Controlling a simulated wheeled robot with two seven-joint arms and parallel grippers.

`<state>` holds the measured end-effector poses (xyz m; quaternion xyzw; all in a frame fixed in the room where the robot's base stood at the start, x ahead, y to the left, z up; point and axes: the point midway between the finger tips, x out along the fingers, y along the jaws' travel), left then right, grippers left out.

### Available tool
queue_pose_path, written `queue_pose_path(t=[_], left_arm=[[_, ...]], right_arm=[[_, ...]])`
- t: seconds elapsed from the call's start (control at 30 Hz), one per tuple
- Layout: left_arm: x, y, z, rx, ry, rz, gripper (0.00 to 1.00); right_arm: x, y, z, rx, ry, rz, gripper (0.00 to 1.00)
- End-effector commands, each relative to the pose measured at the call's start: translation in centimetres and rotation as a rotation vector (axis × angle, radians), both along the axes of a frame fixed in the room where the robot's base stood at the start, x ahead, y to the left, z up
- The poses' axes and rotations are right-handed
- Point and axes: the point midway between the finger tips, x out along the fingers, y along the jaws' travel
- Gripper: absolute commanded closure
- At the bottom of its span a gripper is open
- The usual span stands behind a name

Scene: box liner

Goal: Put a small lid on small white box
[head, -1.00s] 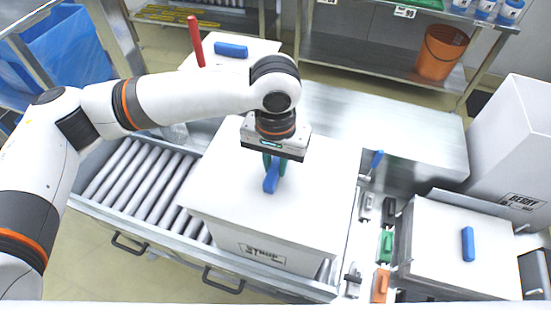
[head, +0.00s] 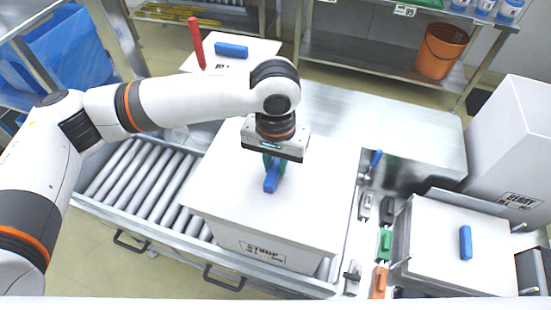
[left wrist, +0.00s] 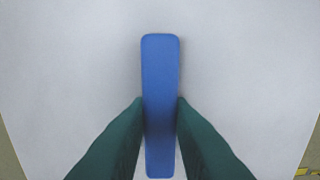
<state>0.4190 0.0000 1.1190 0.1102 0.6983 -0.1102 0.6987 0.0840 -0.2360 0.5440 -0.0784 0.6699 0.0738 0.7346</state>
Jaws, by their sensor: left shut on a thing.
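My left gripper (head: 273,163) is shut on the blue handle (head: 271,180) of a white lid (head: 225,180). The left wrist view shows green fingers on both sides of the same upright blue bar (left wrist: 160,85), with the pale lid filling the background. The lid lies over a white box (head: 285,262) with a black-lettered label on its front, standing on the roller conveyor. I cannot tell whether the lid is fully seated or slightly above the rim. My right gripper is not in view.
Another white lid with a blue handle (head: 465,243) lies at the right. Several small tools lie between the conveyor and right stack. A tall white box (head: 513,135) stands far right.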

Motion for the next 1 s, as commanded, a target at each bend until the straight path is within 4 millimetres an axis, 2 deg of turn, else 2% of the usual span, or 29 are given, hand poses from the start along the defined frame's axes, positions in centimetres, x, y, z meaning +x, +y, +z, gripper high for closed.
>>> queue_pose_path(t=[0.33, 0.37, 0.5, 0.67, 0.7, 0.83, 1.0], left_arm=[[0.02, 0.0, 0.01, 0.0, 0.0, 0.0, 1.0], [0.02, 0.0, 0.01, 0.0, -0.001, 0.0, 0.76], [0.02, 0.0, 0.01, 0.0, -0.001, 0.0, 0.55], [0.01, 0.01, 0.01, 0.0, 0.0, 0.0, 0.55], [0.01, 0.02, -0.02, 0.0, 0.0, 0.0, 0.53], [0.0, 0.01, -0.02, 0.0, 0.0, 0.0, 0.33], [0.0, 0.01, -0.02, 0.0, 0.0, 0.0, 0.33]], right_arm=[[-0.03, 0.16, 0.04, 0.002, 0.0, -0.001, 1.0], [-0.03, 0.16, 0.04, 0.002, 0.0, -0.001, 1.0], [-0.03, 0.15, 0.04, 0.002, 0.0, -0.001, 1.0], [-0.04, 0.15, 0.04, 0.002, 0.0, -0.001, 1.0], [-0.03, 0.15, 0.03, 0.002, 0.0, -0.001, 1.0], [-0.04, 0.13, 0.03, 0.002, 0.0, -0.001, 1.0], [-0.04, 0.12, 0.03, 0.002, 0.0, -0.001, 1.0]])
